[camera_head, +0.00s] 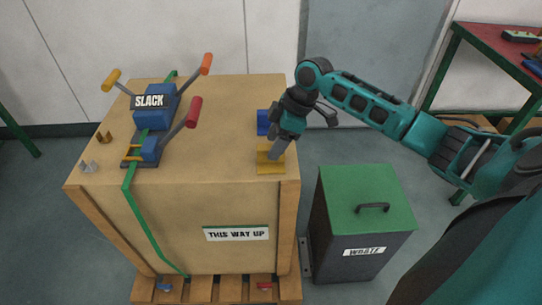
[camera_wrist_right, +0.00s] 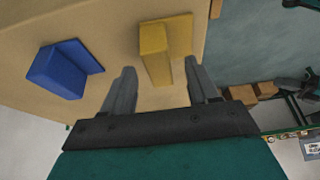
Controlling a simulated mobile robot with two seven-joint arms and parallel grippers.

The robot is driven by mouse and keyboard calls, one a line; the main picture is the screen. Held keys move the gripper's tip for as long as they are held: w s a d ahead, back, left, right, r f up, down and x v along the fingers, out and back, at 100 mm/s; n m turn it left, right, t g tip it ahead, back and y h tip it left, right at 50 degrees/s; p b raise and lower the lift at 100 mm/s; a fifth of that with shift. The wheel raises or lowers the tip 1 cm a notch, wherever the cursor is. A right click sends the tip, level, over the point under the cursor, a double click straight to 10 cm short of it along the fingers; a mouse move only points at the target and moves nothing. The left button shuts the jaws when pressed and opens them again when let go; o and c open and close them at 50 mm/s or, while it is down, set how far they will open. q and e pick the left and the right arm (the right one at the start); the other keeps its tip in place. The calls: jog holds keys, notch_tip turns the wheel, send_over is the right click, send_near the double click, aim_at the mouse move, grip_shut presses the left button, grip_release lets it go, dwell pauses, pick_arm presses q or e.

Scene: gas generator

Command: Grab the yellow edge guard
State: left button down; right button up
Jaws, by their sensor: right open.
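The yellow edge guard (camera_head: 270,163) lies on top of the wooden crate (camera_head: 215,120), near its right edge. In the right wrist view the yellow edge guard (camera_wrist_right: 156,52) shows an upright part between the open fingers of my right gripper (camera_wrist_right: 160,88). A gap shows on both sides of it, so the fingers look apart from it. In the head view my right gripper (camera_head: 277,150) reaches down from above at the guard and partly hides it. My left gripper is in neither view.
A blue edge guard (camera_head: 263,122) lies just behind the yellow one. A blue tensioner labelled SLACK (camera_head: 155,103) with levers sits on a green strap at the crate's left. A green-lidded waste bin (camera_head: 362,190) stands right of the crate. A red-topped table (camera_head: 495,45) is at upper right.

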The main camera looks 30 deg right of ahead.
aim_at(265, 165)
jog(key=shift+x, duration=1.45)
jog(key=shift+c, duration=0.3)
jog(key=c, duration=1)
jog(key=shift+r, duration=0.2)
